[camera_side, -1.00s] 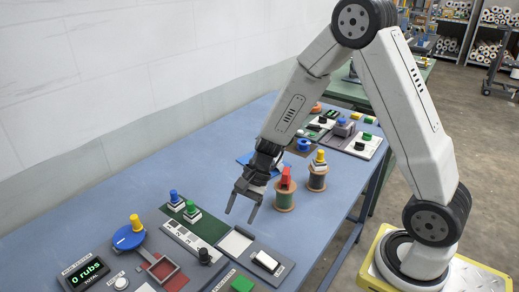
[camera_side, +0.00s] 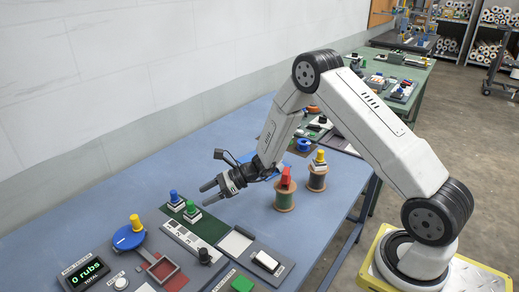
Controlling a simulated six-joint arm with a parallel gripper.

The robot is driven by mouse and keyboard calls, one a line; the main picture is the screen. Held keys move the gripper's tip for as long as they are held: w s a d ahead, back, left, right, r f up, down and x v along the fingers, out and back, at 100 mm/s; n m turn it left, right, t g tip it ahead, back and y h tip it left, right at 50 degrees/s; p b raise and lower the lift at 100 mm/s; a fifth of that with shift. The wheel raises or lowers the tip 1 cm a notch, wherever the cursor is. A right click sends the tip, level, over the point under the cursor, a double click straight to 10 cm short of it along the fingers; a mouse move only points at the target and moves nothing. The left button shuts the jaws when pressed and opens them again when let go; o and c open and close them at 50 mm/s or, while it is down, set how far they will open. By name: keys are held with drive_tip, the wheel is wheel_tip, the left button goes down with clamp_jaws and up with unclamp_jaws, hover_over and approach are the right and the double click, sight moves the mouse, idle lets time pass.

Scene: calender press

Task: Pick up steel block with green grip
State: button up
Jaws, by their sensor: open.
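The steel block with green grip (camera_side: 192,213) stands upright on a dark green mat (camera_side: 207,229), just right of and nearer than a steel block with blue grip (camera_side: 174,200). My gripper (camera_side: 203,194) is open and empty. Its fingers point left, spread apart, a little above and right of the green grip in the picture. The fingers do not visibly touch the block; the exact height gap cannot be told.
A red-topped piece (camera_side: 285,178) and a yellow-gripped block (camera_side: 319,160) sit on spools behind the gripper.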

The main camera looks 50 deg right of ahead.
sight(186, 212)
drive_tip(key=shift+x, duration=3.9)
drive_tip(key=shift+s, duration=0.1)
clamp_jaws()
